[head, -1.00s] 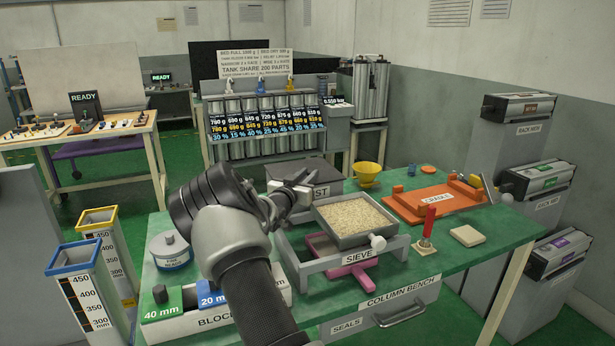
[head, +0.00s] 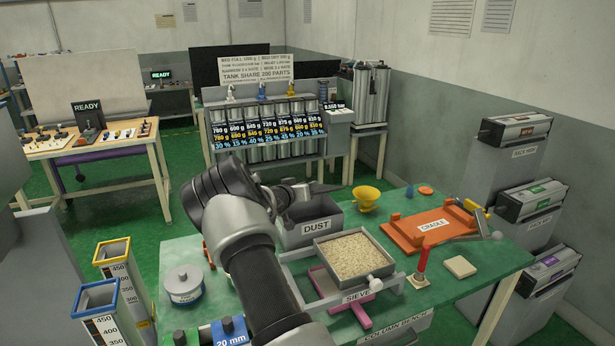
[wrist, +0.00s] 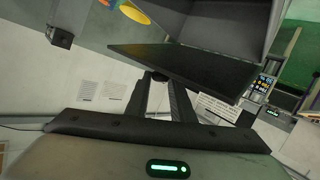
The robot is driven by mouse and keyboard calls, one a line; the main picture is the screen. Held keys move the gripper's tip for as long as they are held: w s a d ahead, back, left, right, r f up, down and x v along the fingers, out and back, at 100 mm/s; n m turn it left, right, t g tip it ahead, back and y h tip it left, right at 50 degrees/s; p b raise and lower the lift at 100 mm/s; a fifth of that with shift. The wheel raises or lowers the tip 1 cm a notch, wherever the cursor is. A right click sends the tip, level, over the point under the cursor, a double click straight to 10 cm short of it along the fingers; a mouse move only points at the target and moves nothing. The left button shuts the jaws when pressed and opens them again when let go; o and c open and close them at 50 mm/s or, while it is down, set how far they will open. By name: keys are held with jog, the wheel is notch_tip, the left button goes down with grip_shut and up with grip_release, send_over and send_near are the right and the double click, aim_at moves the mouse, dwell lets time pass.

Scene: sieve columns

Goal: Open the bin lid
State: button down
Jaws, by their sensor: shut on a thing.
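The grey bin labelled DUST (head: 308,233) stands at the back of the green bench, and its inside shows in the head view. My gripper (head: 303,191) is above the bin at its back left. In the wrist view my gripper's fingers (wrist: 168,80) are shut on the edge of the dark, flat bin lid (wrist: 195,68). The lid is swung up and tilted away from the bin's opening. The bin's grey inner walls (wrist: 222,30) show beyond it in the wrist view. In the head view the lid is seen nearly edge-on, partly hidden by my gripper.
A sieve tray (head: 350,255) of pale grains sits in front of the bin. A yellow funnel (head: 366,197) and an orange cradle (head: 430,230) are to the right. A round grey tin (head: 184,286) stands at the left. A red-handled tool (head: 421,264) stands near the front.

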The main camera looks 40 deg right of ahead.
jog(key=w+d+r+p, duration=0.2)
jog(key=w+r+p, duration=0.4)
jog(key=w+r, duration=0.1)
jog(key=shift+w+d+r, duration=0.15)
jog(key=shift+w+r, duration=0.15)
jog(key=shift+w, duration=0.5)
jog(key=c, duration=2.2)
grip_release()
jog(key=shift+w+f, duration=0.2)
jog(key=shift+f, duration=0.1)
jog(key=o, duration=0.3)
jog(key=shift+r, duration=0.1)
jog(key=o, duration=0.3)
jog(key=shift+s+r, duration=0.1)
jog(key=shift+s, duration=0.05)
jog(key=b+v, duration=0.1)
jog(key=v, duration=1.6)
jog(key=shift+s+a, duration=0.15)
jog(key=shift+a, duration=0.1)
